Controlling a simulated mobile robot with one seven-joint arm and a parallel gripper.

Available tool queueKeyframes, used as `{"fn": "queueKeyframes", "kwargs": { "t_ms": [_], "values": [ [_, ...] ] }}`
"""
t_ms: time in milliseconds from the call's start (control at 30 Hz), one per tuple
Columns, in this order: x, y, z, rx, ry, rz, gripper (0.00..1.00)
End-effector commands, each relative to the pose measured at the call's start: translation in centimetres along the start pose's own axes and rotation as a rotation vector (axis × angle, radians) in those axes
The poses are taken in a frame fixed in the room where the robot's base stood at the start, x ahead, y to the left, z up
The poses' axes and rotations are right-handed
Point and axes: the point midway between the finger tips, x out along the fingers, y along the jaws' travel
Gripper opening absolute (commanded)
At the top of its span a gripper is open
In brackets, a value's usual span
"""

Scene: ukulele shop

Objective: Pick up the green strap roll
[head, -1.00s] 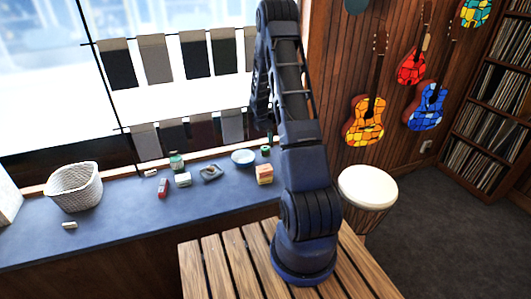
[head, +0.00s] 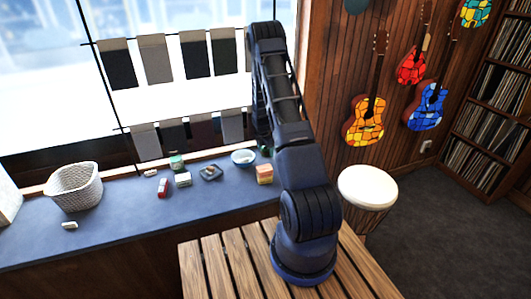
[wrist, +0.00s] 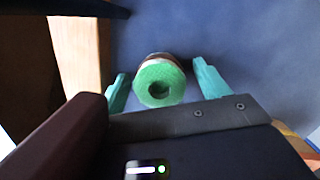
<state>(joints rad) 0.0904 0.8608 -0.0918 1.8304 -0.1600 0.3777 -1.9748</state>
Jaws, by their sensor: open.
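The green strap roll (wrist: 176,77) stands in the wrist view between the two teal fingers of my gripper (wrist: 161,68), its round end with a dark centre hole facing the camera. A pale and brown band shows behind the green face. My gripper is open, with a finger on each side of the roll; a gap shows on the right, and the left finger is very close.
The counter's front is mostly clear.

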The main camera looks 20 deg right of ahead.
Motion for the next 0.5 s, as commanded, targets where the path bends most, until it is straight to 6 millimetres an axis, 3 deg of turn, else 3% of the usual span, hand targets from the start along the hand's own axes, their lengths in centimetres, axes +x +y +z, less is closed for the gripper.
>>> {"fn": "queueKeyframes", "kwargs": {
  "t_ms": [200, 433, 500],
  "values": [
    [0.03, 0.01, 0.02, 0.000, 0.000, 0.001, 0.72],
    [0.03, -0.01, 0.01, 0.000, 0.000, 0.000, 0.27],
    [0.02, 0.00, 0.02, 0.000, 0.000, 0.000, 0.23]
  ]
}}
